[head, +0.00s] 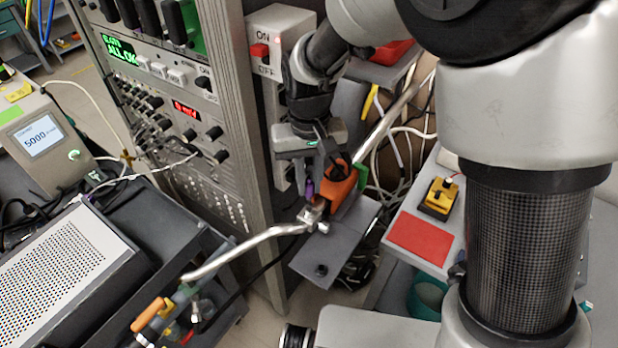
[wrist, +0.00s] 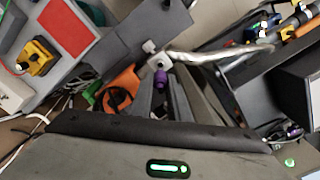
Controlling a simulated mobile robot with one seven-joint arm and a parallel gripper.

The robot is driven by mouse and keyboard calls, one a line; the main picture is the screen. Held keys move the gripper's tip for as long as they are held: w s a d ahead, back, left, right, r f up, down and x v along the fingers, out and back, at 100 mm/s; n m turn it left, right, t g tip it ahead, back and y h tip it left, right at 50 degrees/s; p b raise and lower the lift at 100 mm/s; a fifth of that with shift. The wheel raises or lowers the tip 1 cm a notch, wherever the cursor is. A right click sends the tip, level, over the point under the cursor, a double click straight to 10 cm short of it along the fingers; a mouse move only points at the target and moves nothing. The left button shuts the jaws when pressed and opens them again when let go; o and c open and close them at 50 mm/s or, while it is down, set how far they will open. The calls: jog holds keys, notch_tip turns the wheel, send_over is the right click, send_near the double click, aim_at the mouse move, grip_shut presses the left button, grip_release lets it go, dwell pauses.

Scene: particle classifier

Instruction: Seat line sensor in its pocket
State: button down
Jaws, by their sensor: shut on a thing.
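My gripper (head: 311,178) points down over the grey bracket and is shut on a small purple piece (head: 310,188), which looks like the line sensor. In the wrist view the purple piece (wrist: 160,79) shows between the fingertips, its body partly hidden by them. Just below it is a metal block (head: 313,213) at the end of a silver pipe (head: 245,246); the block also shows in the wrist view (wrist: 150,47). I cannot tell whether the piece touches the block.
An orange part (head: 340,186) stands close right of my gripper on the grey bracket (head: 335,248). A grey instrument rack (head: 235,130) rises close on the left. A pale shelf at right carries a red mat (head: 419,240) and a yellow-black device (head: 440,196). Loose cables hang behind.

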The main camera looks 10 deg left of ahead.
aim_at(309, 198)
jog(key=shift+f+b, duration=0.65)
jog(key=shift+f, duration=0.7)
jog(key=shift+f+b, duration=0.95)
jog(key=shift+f, duration=0.5)
dwell(0.5)
jog(key=c, duration=1.6)
grip_release()
notch_tip(309, 198, up, 17)
jog(key=shift+r+p, duration=0.2)
jog(key=shift+p, duration=0.4)
